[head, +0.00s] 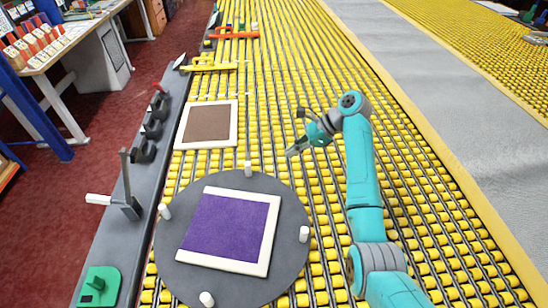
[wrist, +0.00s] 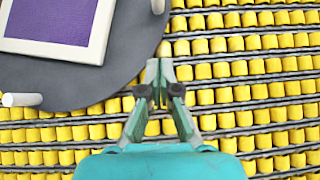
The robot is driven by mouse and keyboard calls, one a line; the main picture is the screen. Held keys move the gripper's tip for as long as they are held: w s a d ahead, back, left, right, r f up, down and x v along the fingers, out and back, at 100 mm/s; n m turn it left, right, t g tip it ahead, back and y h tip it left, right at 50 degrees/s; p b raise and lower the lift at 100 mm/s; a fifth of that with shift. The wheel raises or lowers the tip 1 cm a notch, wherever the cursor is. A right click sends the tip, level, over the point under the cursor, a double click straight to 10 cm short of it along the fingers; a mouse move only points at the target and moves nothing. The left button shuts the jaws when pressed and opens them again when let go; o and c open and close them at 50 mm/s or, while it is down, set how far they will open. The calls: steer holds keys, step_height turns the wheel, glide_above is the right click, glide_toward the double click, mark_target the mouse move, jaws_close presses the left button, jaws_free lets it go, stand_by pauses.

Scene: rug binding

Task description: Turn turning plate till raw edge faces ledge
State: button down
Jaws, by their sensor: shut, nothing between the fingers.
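The turning plate (head: 290,200) is a dark grey disc on the yellow rollers, with white pegs upright around its rim. A purple rug (head: 228,226) with a white border lies on it, slightly askew. White shows along its top, right and bottom sides; its left side, towards the ledge, shows little or no white, but I cannot be sure it is raw. The grey ledge (head: 100,248) runs along the left. My gripper (head: 291,152) is shut and empty, beyond the plate's upper right rim. In the wrist view my gripper (wrist: 160,72) is beside the plate (wrist: 120,75), apart from the pegs.
A brown rug with a white border (head: 208,124) lies on the rollers beyond the plate. Dark clamps (head: 147,150), a white-handled lever (head: 100,199) and a green block (head: 98,287) sit on the ledge. Yellow rollers (head: 420,170) to the right are clear apart from my arm.

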glide_toward(260, 174)
steer(key=x, duration=0.4)
steer(key=shift+r, duration=0.1)
steer(key=a, duration=0.3)
steer(key=shift+w+a, duration=0.1)
steer(key=shift+a, duration=0.45)
